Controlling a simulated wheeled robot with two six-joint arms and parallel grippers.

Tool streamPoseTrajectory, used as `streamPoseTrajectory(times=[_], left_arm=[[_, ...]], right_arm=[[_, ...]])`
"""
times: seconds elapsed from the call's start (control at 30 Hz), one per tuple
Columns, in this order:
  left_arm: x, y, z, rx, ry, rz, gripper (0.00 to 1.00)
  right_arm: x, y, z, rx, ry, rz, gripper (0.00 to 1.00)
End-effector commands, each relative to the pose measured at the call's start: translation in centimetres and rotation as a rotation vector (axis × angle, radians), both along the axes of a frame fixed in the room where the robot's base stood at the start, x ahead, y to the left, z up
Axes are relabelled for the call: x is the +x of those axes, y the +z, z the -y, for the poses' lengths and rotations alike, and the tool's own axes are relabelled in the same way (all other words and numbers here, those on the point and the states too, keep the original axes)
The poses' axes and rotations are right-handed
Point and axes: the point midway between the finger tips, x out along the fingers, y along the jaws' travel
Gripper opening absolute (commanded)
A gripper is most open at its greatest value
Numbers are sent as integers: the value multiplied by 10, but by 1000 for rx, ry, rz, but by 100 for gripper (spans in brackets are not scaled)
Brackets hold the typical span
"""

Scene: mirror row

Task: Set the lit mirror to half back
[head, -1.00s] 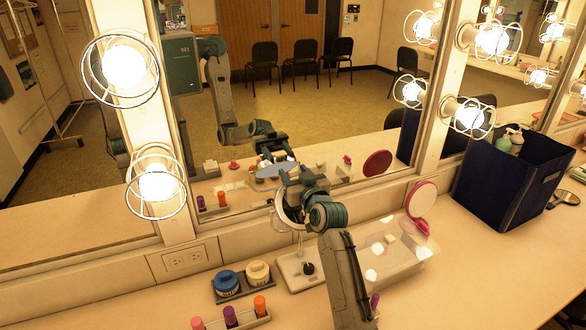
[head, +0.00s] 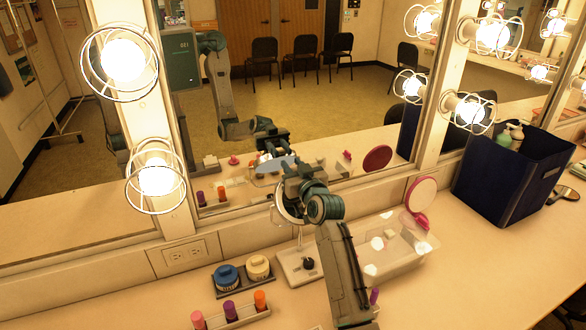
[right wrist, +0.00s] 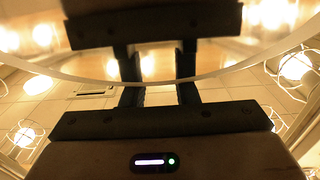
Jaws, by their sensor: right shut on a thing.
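The lit mirror is a round mirror (head: 279,212) on a stand with a pale square base (head: 292,271) and a dark knob (head: 308,263). It stands at the middle of the counter, and its head leans; my gripper and forearm hide much of it. My right gripper (head: 284,181) is at the upper rim. In the right wrist view, the mirror's curved rim (right wrist: 225,71) crosses between the two fingers of my gripper (right wrist: 158,78), which is shut on it. The exact tilt is hard to read. My left gripper is not in view.
A clear tray (head: 385,262) and pink round hand mirror (head: 421,196) stand close right of my forearm. Blue and cream jars (head: 227,279) and a lipstick holder (head: 232,318) are at left. A navy bin (head: 505,180) is farther right. The wall mirror (head: 330,120) rises behind.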

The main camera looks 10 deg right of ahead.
Motion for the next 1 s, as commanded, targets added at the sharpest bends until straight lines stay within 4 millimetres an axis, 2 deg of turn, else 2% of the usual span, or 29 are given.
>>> streamPoseTrajectory(times=[0.03, 0.23, 0.27, 0.3, 0.87, 0.9, 1.0], left_arm=[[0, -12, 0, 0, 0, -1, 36], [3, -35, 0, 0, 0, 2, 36], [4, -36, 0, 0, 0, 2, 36], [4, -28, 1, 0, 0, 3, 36], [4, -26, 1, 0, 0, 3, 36], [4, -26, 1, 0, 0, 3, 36], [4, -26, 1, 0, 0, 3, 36]], right_arm=[[-1, -5, 0, 3, 0, 18, 0], [-9, 0, 2, 17, 0, 91, 0], [-12, 3, 2, 18, 0, 100, 0], [-18, 11, 3, 18, 0, 99, 0], [-26, 12, 5, 18, 1, 93, 0], [-26, 12, 5, 18, 1, 93, 29], [-26, 12, 5, 18, 1, 93, 49]])
